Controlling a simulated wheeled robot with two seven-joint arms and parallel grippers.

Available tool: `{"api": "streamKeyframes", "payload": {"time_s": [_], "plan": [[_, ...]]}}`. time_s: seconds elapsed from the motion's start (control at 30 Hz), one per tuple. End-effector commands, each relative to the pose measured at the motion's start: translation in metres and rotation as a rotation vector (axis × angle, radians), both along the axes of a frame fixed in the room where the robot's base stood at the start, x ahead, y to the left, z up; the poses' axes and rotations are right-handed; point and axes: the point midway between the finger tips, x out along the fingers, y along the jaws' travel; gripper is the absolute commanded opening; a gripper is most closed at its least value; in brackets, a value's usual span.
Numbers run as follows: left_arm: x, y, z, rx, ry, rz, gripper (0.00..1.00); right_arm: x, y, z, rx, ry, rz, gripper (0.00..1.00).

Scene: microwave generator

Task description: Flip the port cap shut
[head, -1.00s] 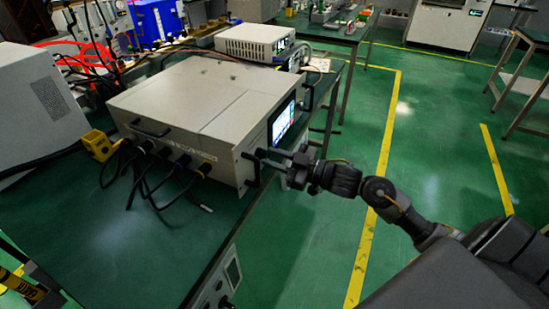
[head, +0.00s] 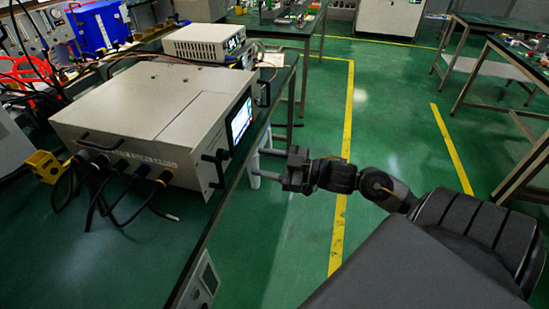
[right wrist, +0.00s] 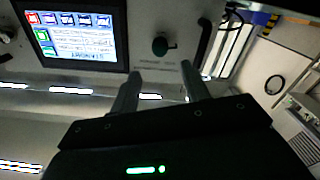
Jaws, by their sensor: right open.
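The microwave generator (head: 155,115) is a large pale box on the green bench, its screen panel facing right. In the right wrist view its panel (right wrist: 145,15) shows a lit screen (right wrist: 75,35) and a small dark round port with its cap (right wrist: 163,45) beside a black handle (right wrist: 203,42). I cannot tell how far the cap is open. My right gripper (head: 260,163) is open and empty, to the right of the panel and apart from it. In the right wrist view its fingers (right wrist: 162,72) point at the panel, just below the port. My left gripper is not in view.
Black cables (head: 120,185) hang from plugs on the generator's near side. A yellow block (head: 44,167) stands left of it. A smaller white instrument (head: 205,42) sits behind. Open green floor (head: 300,240) lies right of the bench edge.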

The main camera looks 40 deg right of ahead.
Motion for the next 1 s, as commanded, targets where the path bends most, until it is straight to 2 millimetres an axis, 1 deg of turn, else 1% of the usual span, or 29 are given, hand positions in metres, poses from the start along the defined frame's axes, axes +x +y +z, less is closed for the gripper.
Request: {"api": "streamKeyframes", "payload": {"time_s": [0.1, 0.3, 0.87, 1.0], "plan": [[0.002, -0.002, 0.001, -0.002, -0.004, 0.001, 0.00, -0.013, -0.008, -0.001, 0.000, 0.001, 0.000, 0.46], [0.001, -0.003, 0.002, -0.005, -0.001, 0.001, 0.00, -0.023, -0.015, 0.000, -0.001, -0.001, 0.000, 0.46], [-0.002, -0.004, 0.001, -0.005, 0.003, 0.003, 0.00, -0.024, -0.016, 0.000, -0.001, -0.001, -0.001, 0.46], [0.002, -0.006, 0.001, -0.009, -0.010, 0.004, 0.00, -0.023, -0.018, 0.000, -0.037, -0.020, -0.010, 0.46]]}}
